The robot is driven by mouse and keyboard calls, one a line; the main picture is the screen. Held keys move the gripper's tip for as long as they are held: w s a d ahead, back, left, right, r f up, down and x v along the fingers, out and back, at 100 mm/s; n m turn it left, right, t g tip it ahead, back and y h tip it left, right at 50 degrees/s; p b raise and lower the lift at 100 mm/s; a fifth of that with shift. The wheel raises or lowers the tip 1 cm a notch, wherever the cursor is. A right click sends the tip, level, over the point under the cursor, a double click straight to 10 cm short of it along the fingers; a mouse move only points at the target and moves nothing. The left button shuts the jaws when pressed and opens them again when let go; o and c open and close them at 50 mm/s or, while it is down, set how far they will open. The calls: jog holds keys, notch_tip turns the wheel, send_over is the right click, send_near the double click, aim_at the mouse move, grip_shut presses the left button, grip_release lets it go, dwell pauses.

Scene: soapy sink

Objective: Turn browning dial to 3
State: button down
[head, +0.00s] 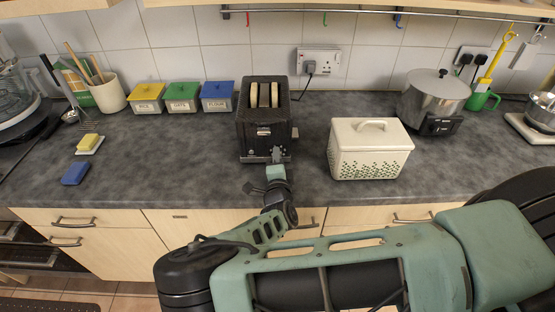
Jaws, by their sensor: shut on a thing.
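A black toaster (264,117) stands on the grey worktop with pale bread slices (264,95) upright in its top slots. My gripper (277,160) is at the lower right of the toaster's front face, at the height of its controls. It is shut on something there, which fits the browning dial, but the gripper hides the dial. The dial's setting and markings cannot be read.
A cream lidded bread bin (370,155) stands to the right of the toaster. Blue (217,104), green (183,105) and yellow (147,107) canisters stand to the left. A cable runs from the wall socket (319,62) behind the toaster. A blue sponge (76,173) lies at left; the worktop between is clear.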

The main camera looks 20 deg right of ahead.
jog(key=shift+a+f, duration=0.1)
dwell(0.3)
jog(key=c, duration=1.2)
grip_release()
jog(key=shift+c, duration=0.2)
jog(key=shift+s, duration=0.1)
jog(key=b+v, duration=0.6)
jog(key=v, duration=1.1)
jog(key=shift+s, duration=0.15)
